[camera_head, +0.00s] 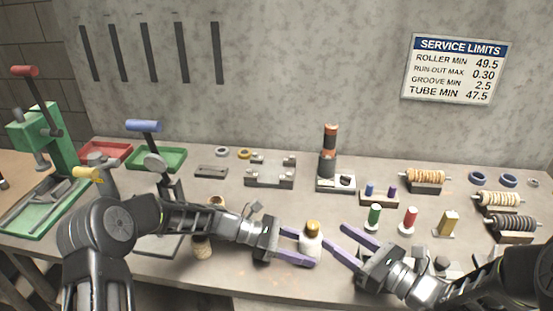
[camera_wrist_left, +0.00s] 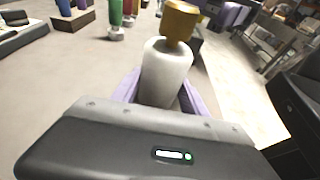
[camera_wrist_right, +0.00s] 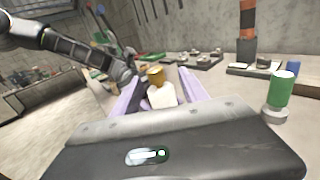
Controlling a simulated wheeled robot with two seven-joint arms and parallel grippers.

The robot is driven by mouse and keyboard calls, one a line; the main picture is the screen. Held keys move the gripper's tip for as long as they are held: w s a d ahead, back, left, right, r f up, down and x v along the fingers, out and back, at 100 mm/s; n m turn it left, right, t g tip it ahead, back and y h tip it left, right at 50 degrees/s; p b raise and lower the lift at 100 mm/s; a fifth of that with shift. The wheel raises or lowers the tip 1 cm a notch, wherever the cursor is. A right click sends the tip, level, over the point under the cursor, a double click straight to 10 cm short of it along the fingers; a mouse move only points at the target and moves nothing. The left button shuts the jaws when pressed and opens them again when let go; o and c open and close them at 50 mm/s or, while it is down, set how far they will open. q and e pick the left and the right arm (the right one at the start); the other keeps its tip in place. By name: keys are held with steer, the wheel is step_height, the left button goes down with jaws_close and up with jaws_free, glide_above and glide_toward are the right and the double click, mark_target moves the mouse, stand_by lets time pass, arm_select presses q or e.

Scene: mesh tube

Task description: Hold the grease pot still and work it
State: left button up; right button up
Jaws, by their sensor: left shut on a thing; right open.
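The grease pot (camera_head: 311,243) is a white bottle-shaped body with a brass-coloured cap (camera_head: 313,227), upright near the front edge of the bench. My left gripper (camera_head: 300,248) is shut on its body from the left; the left wrist view shows the white body (camera_wrist_left: 166,72) between the purple fingers with the cap (camera_wrist_left: 181,20) above. My right gripper (camera_head: 338,243) is open and empty just right of the pot, fingers pointing at it. In the right wrist view the pot (camera_wrist_right: 162,95) and its cap (camera_wrist_right: 155,76) show between the open fingers.
A dark-and-copper column (camera_head: 328,150) stands further back. Rollers (camera_head: 497,201) lie at the right. A green press (camera_head: 40,130) is at far left.

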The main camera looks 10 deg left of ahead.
steer(key=w+a+r, duration=0.4)
steer(key=w+a, duration=0.4)
steer(key=w+a+r+n+t, duration=0.1)
steer(key=w+a+r, duration=0.4)
steer(key=w+a, duration=0.3)
steer(key=shift+w+a+n+t, duration=0.3)
steer(key=shift+w+a, duration=0.05)
steer(key=shift+a, duration=0.35)
steer(key=s+d+f+m+h, duration=0.1)
steer(key=s+d+f, duration=0.3)
steer(key=d, duration=0.4)
steer(key=s+d+f+m+h, duration=0.1)
steer(key=s+d+f, duration=0.25)
steer(key=d, duration=0.55)
steer(key=s+f+g+y, duration=0.1)
steer(key=s+f, duration=0.1)
steer(key=s, duration=0.9)
steer(key=shift+d+f+y, duration=0.25)
steer(key=shift+y, duration=0.05)
